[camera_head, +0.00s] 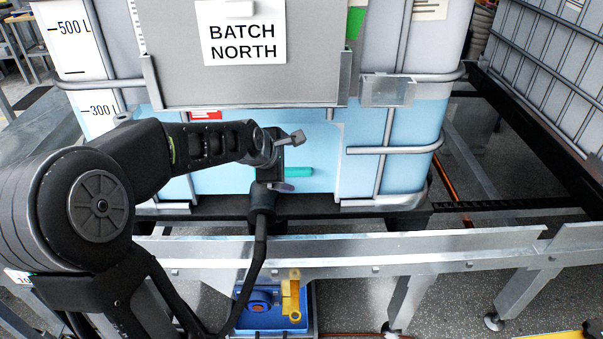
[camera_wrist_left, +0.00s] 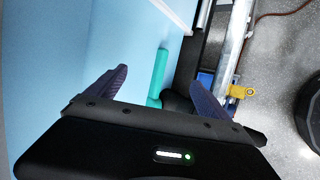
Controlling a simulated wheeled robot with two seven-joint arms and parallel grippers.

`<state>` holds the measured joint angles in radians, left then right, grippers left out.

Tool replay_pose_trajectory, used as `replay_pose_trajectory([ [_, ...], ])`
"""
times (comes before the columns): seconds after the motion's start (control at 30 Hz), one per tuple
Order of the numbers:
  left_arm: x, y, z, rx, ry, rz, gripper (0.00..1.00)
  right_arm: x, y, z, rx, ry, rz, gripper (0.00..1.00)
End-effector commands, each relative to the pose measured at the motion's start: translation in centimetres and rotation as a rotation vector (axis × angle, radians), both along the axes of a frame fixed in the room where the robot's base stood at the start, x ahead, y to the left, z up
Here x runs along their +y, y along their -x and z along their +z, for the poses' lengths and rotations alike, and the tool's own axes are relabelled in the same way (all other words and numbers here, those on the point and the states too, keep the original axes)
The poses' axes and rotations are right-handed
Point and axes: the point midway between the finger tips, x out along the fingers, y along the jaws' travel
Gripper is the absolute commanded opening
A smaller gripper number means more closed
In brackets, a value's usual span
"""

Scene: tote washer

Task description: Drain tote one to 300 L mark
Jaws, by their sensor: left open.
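The tote (camera_head: 400,125) is a caged translucent tank holding light blue liquid, with a "BATCH NORTH" sign on its front plate. The 300 L mark (camera_head: 97,110) is at its left. The liquid surface looks close to or a little above that mark; my arm covers part of this side. A teal valve handle (camera_head: 298,172) sticks out to the right at the tote's lower front. It also shows in the left wrist view (camera_wrist_left: 159,72). My left gripper (camera_head: 289,162) is open, its fingers on either side of the handle, with no grip on it.
A metal rail (camera_head: 400,250) crosses in front of the tote. Another caged tote (camera_head: 550,60) stands at the right.

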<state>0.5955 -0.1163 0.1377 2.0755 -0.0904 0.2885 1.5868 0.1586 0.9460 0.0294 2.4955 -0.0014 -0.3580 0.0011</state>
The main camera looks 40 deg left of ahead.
Motion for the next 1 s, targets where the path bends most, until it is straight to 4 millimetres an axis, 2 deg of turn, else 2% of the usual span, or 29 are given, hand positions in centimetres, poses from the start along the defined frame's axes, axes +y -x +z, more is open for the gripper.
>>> replay_pose_trajectory([
  [0.27, 0.7, -3.6, -4.5, 0.003, 0.002, -0.003, 0.91, 0.0, 0.0, -2.7, -0.001, 0.0, 0.001, 0.76],
  [0.43, 1.1, -5.9, -7.0, -0.001, 0.0, -0.003, 0.91, 0.0, 0.0, -5.2, -0.001, 0.001, 0.002, 0.76],
  [0.6, 1.4, -7.1, -7.8, 0.001, 0.0, -0.002, 0.91, -0.1, 0.0, -6.1, -0.001, 0.001, 0.003, 0.76],
  [0.9, 1.4, -7.3, -7.7, 0.001, 0.0, -0.002, 0.91, -0.1, 0.0, -6.0, -0.002, 0.001, 0.002, 0.76],
  [1.0, 1.4, -7.3, -7.7, 0.001, 0.0, -0.002, 0.84, -0.1, 0.0, -6.0, -0.002, 0.001, 0.002, 0.76],
])
